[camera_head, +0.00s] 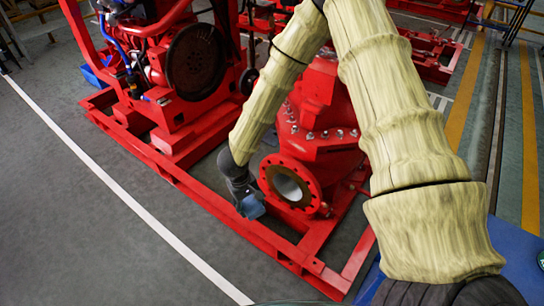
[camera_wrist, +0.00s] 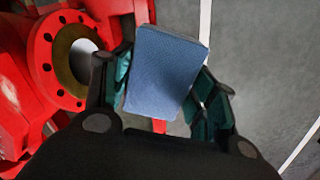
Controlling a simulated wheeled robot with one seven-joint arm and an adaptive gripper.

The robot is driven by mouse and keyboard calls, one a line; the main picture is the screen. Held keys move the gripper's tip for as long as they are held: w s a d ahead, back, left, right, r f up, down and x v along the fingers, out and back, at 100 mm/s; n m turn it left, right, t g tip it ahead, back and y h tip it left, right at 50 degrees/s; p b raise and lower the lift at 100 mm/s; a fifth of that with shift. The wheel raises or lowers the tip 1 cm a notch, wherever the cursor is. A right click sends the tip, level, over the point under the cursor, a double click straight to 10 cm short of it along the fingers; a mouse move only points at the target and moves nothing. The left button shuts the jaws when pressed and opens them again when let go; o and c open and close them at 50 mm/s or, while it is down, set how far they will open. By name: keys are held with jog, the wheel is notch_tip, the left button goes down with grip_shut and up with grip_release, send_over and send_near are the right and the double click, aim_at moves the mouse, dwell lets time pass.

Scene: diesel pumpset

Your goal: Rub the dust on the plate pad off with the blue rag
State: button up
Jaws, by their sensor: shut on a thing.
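My gripper (camera_wrist: 165,85) is shut on the blue rag (camera_wrist: 165,72), which shows as a flat blue block between the two fingers in the wrist view. In the head view my gripper (camera_head: 246,200) hangs low beside the red pump's open flange, with the blue rag (camera_head: 251,207) at its tip. The rag appears to be held above the red base frame; I cannot tell whether it touches anything. I cannot make out the plate pad or any dust on it in either view.
The red pump's round flange (camera_head: 290,182) is just right of my gripper; it also shows at the left of the wrist view (camera_wrist: 62,62). A red frame rail (camera_head: 268,243) runs below. A red engine (camera_head: 190,70) stands at the upper left. Grey floor (camera_head: 110,220) is open at the left.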

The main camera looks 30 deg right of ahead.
jog(key=w+d+f+h+b, duration=0.3)
jog(key=d+f+h+b, duration=0.15)
jog(key=d+f, duration=0.5)
jog(key=n+t+h+b, duration=0.5)
jog(key=t+h+b, duration=0.25)
jog(key=h, duration=0.25)
send_near(293, 144)
jog(key=w+a, duration=0.2)
jog(key=w, duration=0.1)
jog(key=shift+g, duration=0.25)
jog(key=shift+r+b+x, duration=0.2)
jog(key=shift+b+x, duration=0.9)
jog(key=shift+x, duration=1.7)
jog(key=shift+x, duration=0.9)
jog(key=shift+s+d, duration=0.15)
jog(key=shift+s, duration=0.15)
jog(key=shift+s+d+f, duration=0.1)
jog(key=shift+s+d, duration=0.1)
jog(key=shift+s, duration=0.4)
jog(key=shift+s+d, duration=0.25)
jog(key=shift+s, duration=0.4)
